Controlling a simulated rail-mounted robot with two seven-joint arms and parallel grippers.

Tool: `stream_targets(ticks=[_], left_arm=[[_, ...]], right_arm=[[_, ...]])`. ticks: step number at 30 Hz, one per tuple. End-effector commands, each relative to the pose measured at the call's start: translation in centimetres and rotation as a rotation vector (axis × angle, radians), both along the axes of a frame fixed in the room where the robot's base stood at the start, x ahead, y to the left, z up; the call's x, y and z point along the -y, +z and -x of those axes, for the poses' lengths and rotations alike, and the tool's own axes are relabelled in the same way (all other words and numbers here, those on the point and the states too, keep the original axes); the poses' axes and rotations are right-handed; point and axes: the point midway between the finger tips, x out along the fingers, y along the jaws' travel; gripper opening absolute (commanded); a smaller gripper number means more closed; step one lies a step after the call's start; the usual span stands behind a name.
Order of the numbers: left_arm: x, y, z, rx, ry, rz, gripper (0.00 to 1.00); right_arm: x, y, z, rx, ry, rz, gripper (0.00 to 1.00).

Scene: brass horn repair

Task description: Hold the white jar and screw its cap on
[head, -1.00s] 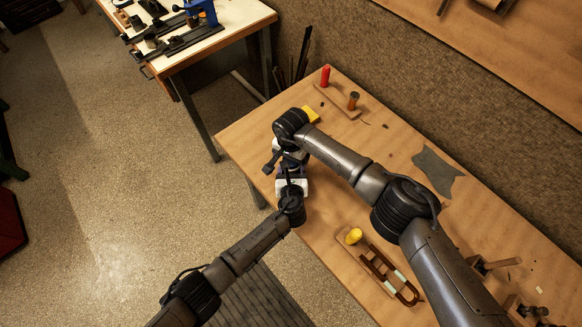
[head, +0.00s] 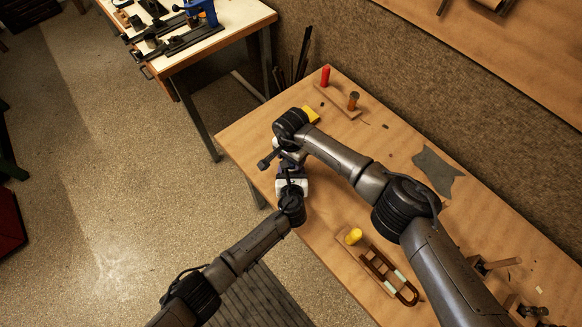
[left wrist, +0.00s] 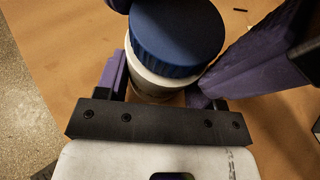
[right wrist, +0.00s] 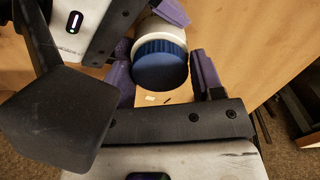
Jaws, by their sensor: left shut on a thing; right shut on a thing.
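The white jar (left wrist: 149,84) wears its blue ribbed cap (left wrist: 178,38) in the left wrist view. My left gripper (left wrist: 158,86) is shut on the jar's white body, with a purple finger on either side. In the right wrist view the blue cap (right wrist: 160,68) lies between the purple fingers of my right gripper (right wrist: 162,78), which is shut on it. The jar's white body (right wrist: 156,27) shows behind the cap. Whether the cap is fully seated is unclear. In the head view both grippers meet at the bench's left end and hide the jar.
On the wooden bench (head: 240,135) stand a yellow block (head: 311,114), a red-handled tool (head: 325,76) and a small rack (head: 338,103). A grey cloth (head: 437,171) lies right of my right arm.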

Motion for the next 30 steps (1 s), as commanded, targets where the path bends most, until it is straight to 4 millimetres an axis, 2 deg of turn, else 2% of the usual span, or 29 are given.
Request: stream_targets(ticks=[4,12,13,18,21,27,30], left_arm=[[0.00,-0.02,0.02,0.000,0.000,0.000,0.00],[0.00,-0.02,0.02,-0.001,0.000,0.000,0.00],[0.00,-0.03,0.02,-0.001,0.000,0.000,0.00],[-0.03,-0.03,0.01,0.000,0.001,0.000,0.00],[-0.07,-0.03,-0.02,0.000,0.001,0.000,0.00],[-0.15,-0.02,-0.06,0.000,0.003,0.000,0.00],[-0.18,-0.02,-0.09,0.000,0.003,0.000,0.00]], right_arm=[[0.06,0.02,-0.06,0.001,-0.099,0.000,0.32],[0.06,0.01,-0.04,0.001,-0.106,0.001,0.32],[0.06,0.01,-0.05,0.001,-0.106,0.001,0.63],[0.06,0.00,-0.03,0.000,-0.105,0.000,0.79],[0.06,-0.04,0.01,-0.001,-0.105,0.001,0.86],[0.09,-0.10,0.06,-0.003,-0.105,0.002,0.86],[0.13,0.48,0.03,-0.002,-0.103,0.002,0.86]])
